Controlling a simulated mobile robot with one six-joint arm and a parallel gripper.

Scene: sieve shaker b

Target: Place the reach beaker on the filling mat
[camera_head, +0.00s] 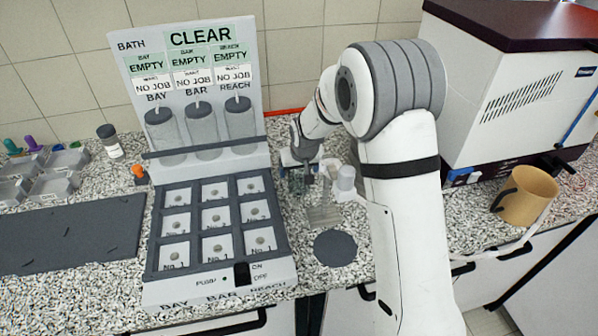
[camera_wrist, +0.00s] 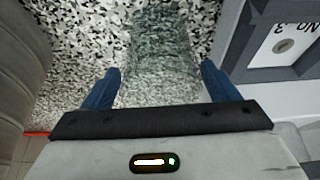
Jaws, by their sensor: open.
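A clear, see-through beaker (camera_wrist: 165,45) stands between the two blue fingers of my gripper (camera_wrist: 160,72) in the wrist view. The fingers are apart, with a visible gap on each side of it. I take it for the reach beaker; no label on it is readable. In the head view my gripper (camera_head: 312,176) is low over the speckled counter, right of the white shaker panel, and my arm hides part of that spot. A dark round mat (camera_head: 335,248), seemingly the filling mat, lies bare on the counter in front of my gripper.
The white panel unit (camera_head: 278,268) with numbered pads and three clear cylinders (camera_head: 203,132) stands close on the left. A dark rectangular mat (camera_head: 70,238) and small trays (camera_head: 52,186) lie farther left. A tan mug (camera_head: 528,195) and a large white machine (camera_head: 500,100) are right.

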